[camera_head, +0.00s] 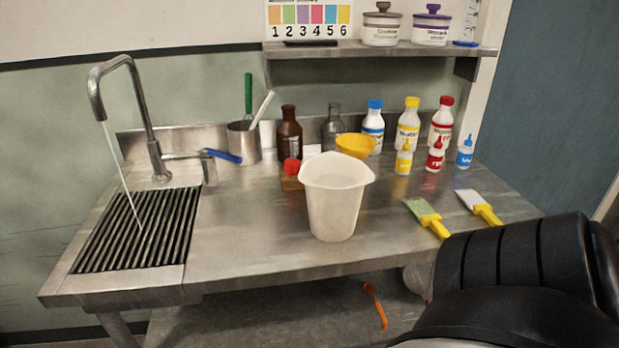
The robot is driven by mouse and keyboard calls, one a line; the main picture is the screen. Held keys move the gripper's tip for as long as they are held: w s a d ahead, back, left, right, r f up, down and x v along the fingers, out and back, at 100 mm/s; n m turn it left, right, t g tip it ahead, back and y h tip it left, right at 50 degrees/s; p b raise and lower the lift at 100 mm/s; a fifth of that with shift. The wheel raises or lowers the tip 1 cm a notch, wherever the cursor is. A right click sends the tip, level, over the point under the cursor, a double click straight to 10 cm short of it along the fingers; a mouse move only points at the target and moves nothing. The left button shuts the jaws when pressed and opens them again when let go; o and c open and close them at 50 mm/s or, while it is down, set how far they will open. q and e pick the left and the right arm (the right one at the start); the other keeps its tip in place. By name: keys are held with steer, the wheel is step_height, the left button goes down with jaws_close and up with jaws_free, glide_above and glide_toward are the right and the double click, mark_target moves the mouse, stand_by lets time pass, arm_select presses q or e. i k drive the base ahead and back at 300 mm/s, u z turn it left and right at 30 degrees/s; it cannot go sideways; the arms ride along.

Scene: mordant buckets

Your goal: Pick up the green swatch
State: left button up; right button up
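The green swatch (422,208) is a small pale green piece with a yellow clip or handle. It lies on the right part of the steel table, with its yellow end pointing toward the front edge. A similar white swatch (471,200) with a yellow end lies just to its right. A black ribbed part of my own body fills the lower right corner, in front of the table near the two swatches. No fingertips of either gripper show in the head view.
A white bucket (334,208) stands mid-table, left of the green swatch. Several bottles (408,130) stand behind. A sink grate (135,230) with a running tap (150,120) is at left. The table (250,245) is clear in front. An orange tool (376,305) is below.

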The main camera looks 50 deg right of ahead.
mark_target(423, 213)
steer(key=u, duration=0.8)
steer(key=k, duration=0.8)
steer(key=z, duration=1.7)
